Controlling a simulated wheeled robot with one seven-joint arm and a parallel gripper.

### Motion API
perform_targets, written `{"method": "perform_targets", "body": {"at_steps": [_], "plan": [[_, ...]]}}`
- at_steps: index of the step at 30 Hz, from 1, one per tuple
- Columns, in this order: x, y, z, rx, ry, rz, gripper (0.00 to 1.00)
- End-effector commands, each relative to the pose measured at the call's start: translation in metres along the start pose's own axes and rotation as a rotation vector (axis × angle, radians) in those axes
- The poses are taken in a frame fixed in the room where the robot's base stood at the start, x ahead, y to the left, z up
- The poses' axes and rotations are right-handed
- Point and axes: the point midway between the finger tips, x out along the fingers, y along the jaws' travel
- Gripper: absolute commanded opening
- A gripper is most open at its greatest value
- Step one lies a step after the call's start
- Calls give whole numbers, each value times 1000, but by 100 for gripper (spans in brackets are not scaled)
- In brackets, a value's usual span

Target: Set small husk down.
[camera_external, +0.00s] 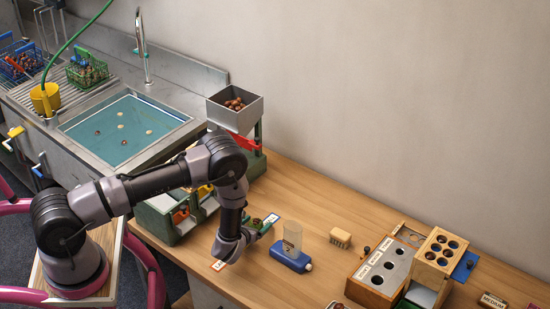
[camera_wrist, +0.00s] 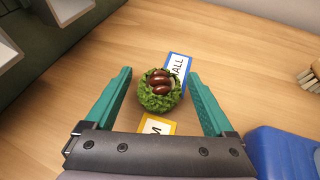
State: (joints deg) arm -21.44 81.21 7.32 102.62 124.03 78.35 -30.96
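The small husk (camera_wrist: 158,98) is a green, spiky cup with several brown chestnuts in it. In the wrist view it sits on the wooden table, against or just over the lower edge of a blue-bordered card (camera_wrist: 178,66) whose visible letters read "ALL". My gripper (camera_wrist: 160,78) has its two teal fingers on either side of the husk, with a gap at each side, so it is open. In the external view my gripper (camera_external: 262,226) is low over the table, and the husk shows only as a small dark patch by the fingers.
A yellow-bordered card (camera_wrist: 155,126) lies below the husk. A blue-based dispenser (camera_external: 291,258) stands close to the right of my gripper, with a brush (camera_external: 340,237) beyond. Green bins (camera_external: 160,218) stand to the left. A wooden holed rack (camera_external: 382,270) is farther right.

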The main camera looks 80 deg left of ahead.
Motion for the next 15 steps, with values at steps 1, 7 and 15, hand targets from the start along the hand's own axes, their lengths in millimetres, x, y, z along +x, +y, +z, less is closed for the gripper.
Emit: {"method": "perform_targets", "body": {"at_steps": [1,7,15], "plan": [[0,0,0,0,0,0,88],[0,0,1,0,0,0,88],[-35,-1,2,4,2,-2,88]]}}
